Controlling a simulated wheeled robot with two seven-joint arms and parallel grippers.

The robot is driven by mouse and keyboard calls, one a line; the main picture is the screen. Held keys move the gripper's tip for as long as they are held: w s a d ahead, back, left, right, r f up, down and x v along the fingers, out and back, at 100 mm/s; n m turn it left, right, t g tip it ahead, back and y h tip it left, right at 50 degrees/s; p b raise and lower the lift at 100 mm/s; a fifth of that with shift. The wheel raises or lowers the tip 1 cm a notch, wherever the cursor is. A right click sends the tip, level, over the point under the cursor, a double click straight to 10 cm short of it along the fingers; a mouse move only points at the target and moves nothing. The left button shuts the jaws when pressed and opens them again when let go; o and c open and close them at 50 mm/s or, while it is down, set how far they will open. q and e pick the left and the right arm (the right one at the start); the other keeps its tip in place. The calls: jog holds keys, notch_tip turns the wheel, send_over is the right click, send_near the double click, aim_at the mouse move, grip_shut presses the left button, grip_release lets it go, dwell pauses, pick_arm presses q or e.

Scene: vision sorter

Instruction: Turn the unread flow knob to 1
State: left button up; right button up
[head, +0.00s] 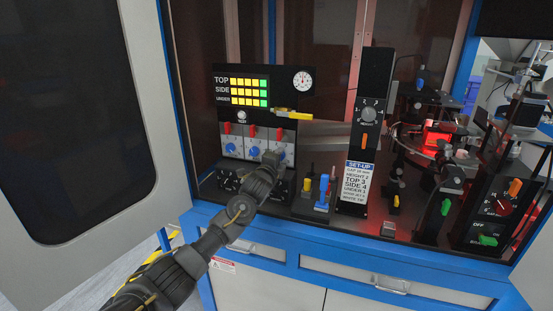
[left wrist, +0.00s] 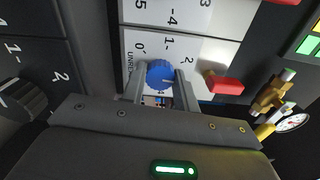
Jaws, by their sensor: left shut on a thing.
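The unread flow knob is a blue round knob (left wrist: 160,73) on a white panel, with part of an "UNRE" label beside it and scale marks 0, 1 and 2 near it in the left wrist view. My left gripper (left wrist: 159,88) is shut on this knob, one finger on each side. A pale mark shows on the knob's face, but I cannot tell exactly which number it points at. In the head view my left gripper (head: 272,158) is at the rightmost of the white panels and largely hides the knob. My right gripper is not in view.
A red lever (left wrist: 223,84) sits beside the knob. Two other blue knobs (head: 231,148) are to the left. A yellow-handled valve (head: 291,113) sits above right. A set-up card (head: 358,184) stands on the tall black post. A black dial (left wrist: 22,99) lies near the gripper.

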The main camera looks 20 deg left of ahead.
pick_arm(q)
jog(key=n, duration=0.4)
jog(key=shift+n, duration=0.3)
jog(key=n+p, duration=0.1)
jog(key=n, duration=0.3)
jog(key=shift+n, duration=0.3)
jog(key=n, duration=0.4)
jog(key=shift+f, duration=0.1)
jog(key=shift+n+p, duration=0.45)
jog(key=shift+n, duration=1.45)
jog(key=o, duration=1)
